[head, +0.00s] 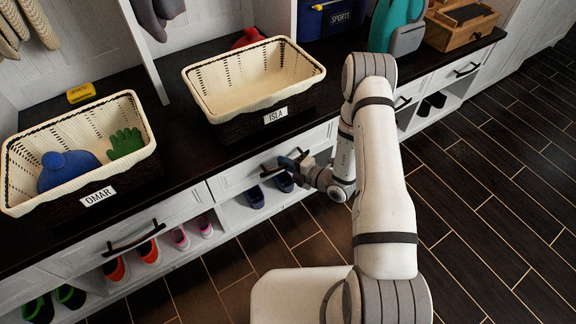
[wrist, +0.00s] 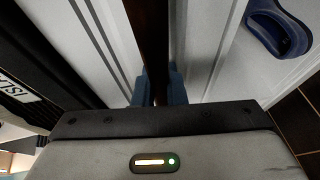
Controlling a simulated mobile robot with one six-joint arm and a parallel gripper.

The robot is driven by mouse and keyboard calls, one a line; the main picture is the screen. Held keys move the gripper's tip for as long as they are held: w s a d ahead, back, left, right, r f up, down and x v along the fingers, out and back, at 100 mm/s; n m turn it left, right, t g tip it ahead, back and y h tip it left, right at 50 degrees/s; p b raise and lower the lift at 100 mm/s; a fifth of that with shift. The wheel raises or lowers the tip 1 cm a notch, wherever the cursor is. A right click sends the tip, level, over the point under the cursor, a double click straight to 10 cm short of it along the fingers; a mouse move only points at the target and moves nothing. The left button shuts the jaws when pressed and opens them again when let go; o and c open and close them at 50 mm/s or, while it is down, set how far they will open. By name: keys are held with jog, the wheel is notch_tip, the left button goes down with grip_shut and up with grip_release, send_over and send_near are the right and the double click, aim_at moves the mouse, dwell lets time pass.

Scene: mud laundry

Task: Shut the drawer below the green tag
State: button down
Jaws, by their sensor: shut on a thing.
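A white drawer (head: 235,177) sits under the bench top, below the basket labelled ISLA. Its dark bar handle (head: 268,170) is partly covered by my gripper (head: 298,160). In the wrist view, the blue fingertips of my gripper (wrist: 160,88) stand on both sides of the dark handle bar (wrist: 150,35) and are shut on it. Whether this drawer is flush or slightly out is hard to tell. Another white drawer (head: 165,215) with a dark handle is to the left, and one (head: 440,80) is at the far right. I cannot make out a green tag.
The ISLA basket (head: 207,80) and OMAR basket (head: 140,105) stand on the dark bench top (head: 185,130). A yellow object (head: 80,93) lies behind. Blue shoes (head: 255,196) sit in the cubby under my gripper. The tiled floor (head: 480,200) on the right is clear.

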jog(key=c, duration=1.5)
grip_release()
jog(key=shift+w+a+r, duration=0.1)
jog(key=shift+w+r, duration=0.05)
jog(key=shift+w, duration=0.1)
jog(key=shift+r, duration=0.1)
jog(key=shift+f+p+v, duration=0.2)
jog(key=shift+p+v, duration=0.35)
jog(key=shift+v, duration=1.45)
jog(key=shift+f+p+v, duration=0.15)
jog(key=shift+p+v, duration=0.35)
jog(key=shift+v, duration=1.5)
jog(key=shift+s, duration=0.15)
